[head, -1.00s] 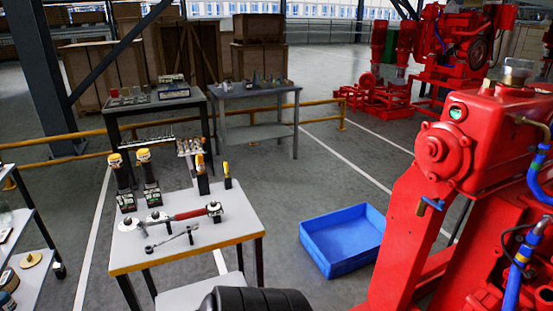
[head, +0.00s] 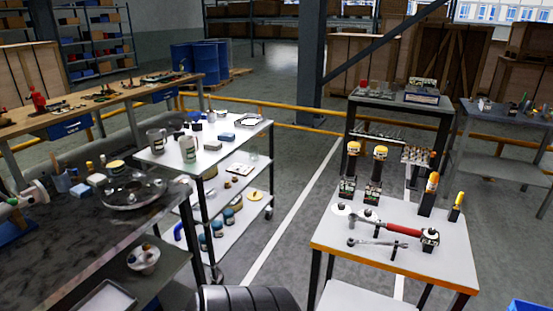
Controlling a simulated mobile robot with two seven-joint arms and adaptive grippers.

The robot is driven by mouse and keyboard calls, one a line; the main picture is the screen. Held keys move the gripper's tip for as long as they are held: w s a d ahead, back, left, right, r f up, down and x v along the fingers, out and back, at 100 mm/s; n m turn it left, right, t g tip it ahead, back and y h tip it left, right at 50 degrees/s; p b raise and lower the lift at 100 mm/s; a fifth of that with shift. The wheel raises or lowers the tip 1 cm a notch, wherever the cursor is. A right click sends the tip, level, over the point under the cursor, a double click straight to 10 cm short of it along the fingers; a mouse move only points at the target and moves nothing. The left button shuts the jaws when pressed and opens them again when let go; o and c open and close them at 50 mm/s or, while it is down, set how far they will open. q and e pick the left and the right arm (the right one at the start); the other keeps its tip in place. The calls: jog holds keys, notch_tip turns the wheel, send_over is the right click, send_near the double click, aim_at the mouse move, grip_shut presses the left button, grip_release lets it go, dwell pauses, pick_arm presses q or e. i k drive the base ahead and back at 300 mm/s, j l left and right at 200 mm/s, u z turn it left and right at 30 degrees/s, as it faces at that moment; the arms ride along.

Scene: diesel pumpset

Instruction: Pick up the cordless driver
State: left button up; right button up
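Two upright tools with yellow-and-white tops and dark bodies, the left one (head: 350,172) and the right one (head: 377,170), stand at the back left of a small light-grey table (head: 440,268) with a yellow front edge. They look like the cordless drivers, but at this size I cannot tell for sure. In front of them lie a red-handled wrench (head: 398,228) and a silver ratchet-like tool (head: 375,243). An orange-handled tool (head: 431,184) and a yellow-handled tool (head: 456,204) stand upright at the back right. Neither of my grippers is in view.
A three-tier shelf cart (head: 225,154) with mugs and jars stands left of the small table, with bare floor between. A dark bench (head: 70,235) fills the left foreground. A grey workbench (head: 400,102) and a yellow rail (head: 297,129) are behind. A blue bin (head: 528,306) shows bottom right.

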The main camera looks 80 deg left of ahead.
aim_at(354, 149)
jog(key=u, duration=1.85)
jog(key=i+u, duration=0.25)
jog(key=k+j, duration=0.05)
